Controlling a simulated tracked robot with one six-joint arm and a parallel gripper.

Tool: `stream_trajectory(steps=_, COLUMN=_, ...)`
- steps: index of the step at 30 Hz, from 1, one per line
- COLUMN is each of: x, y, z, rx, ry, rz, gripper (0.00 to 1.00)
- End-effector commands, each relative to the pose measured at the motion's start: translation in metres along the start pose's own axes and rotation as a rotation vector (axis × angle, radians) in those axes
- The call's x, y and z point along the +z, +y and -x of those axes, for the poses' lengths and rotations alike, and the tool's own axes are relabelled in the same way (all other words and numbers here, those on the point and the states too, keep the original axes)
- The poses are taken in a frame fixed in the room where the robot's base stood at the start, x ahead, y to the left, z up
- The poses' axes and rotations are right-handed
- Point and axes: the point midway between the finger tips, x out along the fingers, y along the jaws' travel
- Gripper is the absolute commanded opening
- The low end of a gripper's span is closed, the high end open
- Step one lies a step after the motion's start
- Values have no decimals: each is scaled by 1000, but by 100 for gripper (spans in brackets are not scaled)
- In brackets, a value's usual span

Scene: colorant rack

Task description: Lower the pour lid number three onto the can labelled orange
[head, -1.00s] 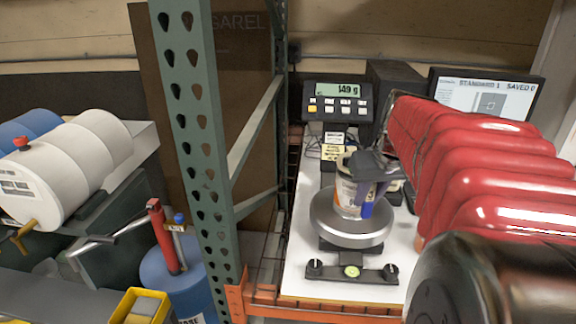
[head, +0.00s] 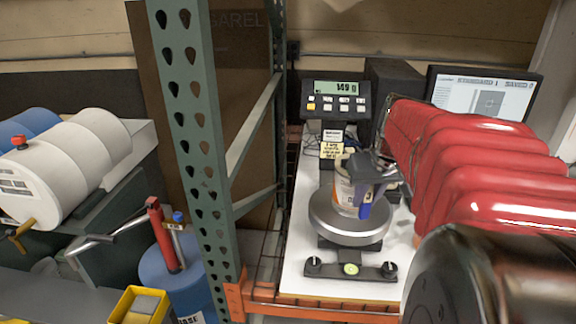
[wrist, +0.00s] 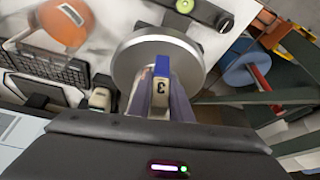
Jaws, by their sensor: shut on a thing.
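The can (head: 345,192) stands upright on the round silver pan of the scale (head: 345,226). Part of its pale label with an orange mark shows, but its wording is too small to read. My gripper (head: 372,182) is over the can, shut on the pour lid. The lid's blue part (head: 366,210) hangs in front of the can. In the wrist view the lid's handle (wrist: 159,86) carries a "3" and sits between the fingers, above the pan. My gripper hides the can's top, so I cannot tell whether the lid touches the rim.
The scale display (head: 337,88) seems to read 149 g. A monitor (head: 486,98) stands behind at the right. My red arm cover fills the right side. A green rack post (head: 190,150) stands left of the scale. A white board surface (head: 300,255) lies around it.

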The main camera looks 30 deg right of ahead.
Motion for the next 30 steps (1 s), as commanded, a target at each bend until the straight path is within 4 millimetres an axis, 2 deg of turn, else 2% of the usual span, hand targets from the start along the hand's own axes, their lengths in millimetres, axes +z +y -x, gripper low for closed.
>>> stream_trajectory(steps=4, x=0, y=1, z=0, rx=1, ry=1, rz=-1, gripper=0)
stream_trajectory(steps=5, x=0, y=1, z=0, rx=1, ry=1, rz=-1, gripper=21)
stream_trajectory(steps=13, x=0, y=1, z=0, rx=1, ry=0, rz=-1, gripper=40)
stream_trajectory(steps=23, x=0, y=1, z=2, rx=0, ry=0, rz=-1, gripper=40)
stream_trajectory(steps=30, x=0, y=1, z=24, rx=2, ry=2, rz=-2, gripper=40)
